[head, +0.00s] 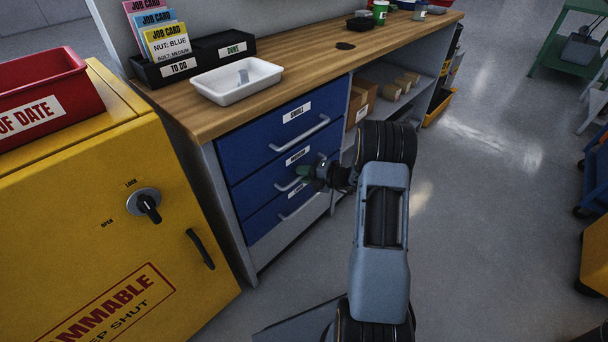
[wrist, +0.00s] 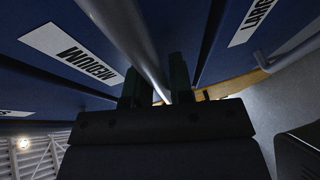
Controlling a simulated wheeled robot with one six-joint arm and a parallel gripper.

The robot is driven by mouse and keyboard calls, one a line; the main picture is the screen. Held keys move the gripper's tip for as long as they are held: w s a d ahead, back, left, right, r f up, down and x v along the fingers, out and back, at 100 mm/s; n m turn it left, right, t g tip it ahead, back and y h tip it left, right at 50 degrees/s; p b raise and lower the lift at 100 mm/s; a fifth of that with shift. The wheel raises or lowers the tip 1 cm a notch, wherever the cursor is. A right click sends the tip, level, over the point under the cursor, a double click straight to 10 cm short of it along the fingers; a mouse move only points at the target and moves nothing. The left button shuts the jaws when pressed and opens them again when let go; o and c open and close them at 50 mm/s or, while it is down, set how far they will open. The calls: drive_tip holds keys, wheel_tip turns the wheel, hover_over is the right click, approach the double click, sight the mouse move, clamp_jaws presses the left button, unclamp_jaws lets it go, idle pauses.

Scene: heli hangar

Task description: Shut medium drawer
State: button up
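The medium drawer (head: 260,192) is the middle of the three blue-fronted drawers in the workbench. Its front looks nearly in line with the others; I cannot tell if it stands slightly out. Its white label (wrist: 72,55) appears upside down in the wrist view. My gripper (head: 308,172) is at this drawer's front and hides part of its handle (head: 286,186). In the wrist view the grey bar handle (wrist: 128,35) runs between the two dark green fingertips of my gripper (wrist: 154,82), which sit close on both sides of it. The gripper looks shut on the handle.
The small drawer (head: 255,140) is above and the large drawer (head: 265,222) below. A yellow cabinet (head: 90,220) stands close on the left. A white tray (head: 236,94) sits on the wooden benchtop (head: 300,66).

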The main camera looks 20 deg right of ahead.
drive_tip(key=shift+r, duration=0.1)
drive_tip(key=p+v, duration=0.4)
drive_tip(key=v, duration=0.9)
drive_tip(key=shift+s+d, duration=0.25)
drive_tip(key=shift+d, duration=0.1)
